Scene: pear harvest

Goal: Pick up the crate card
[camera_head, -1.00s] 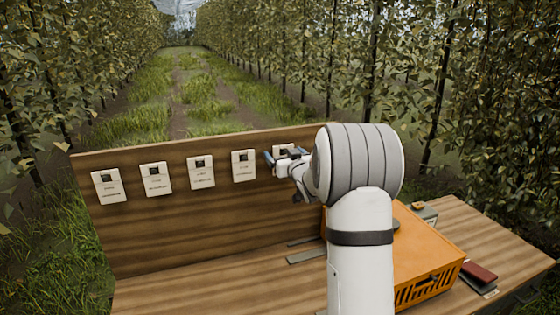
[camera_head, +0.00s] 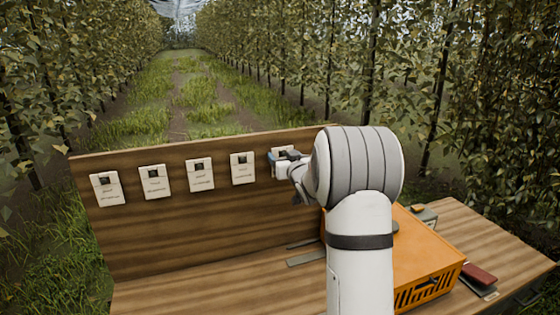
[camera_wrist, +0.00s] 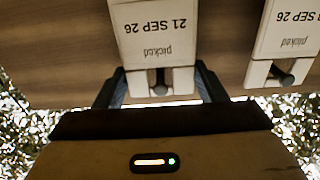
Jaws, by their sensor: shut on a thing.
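A white crate card (camera_head: 281,155) hangs on the wooden back board, the rightmost in a row of white cards. My gripper (camera_head: 282,160) is at this card, partly hidden by my arm in the head view. In the wrist view the card (camera_wrist: 157,35) appears upside down, printed "picked" and "21 SEP 26", with a dark peg at its slotted edge. My gripper's fingers (camera_wrist: 160,88) are on either side of that edge and shut on the card. The card still lies against the board.
Several other cards, including one to the left (camera_head: 243,168), hang along the board (camera_head: 190,235). An orange crate (camera_head: 425,250) stands on the bench at right. A dark red item (camera_head: 479,273) lies beside it. The bench's left front is clear.

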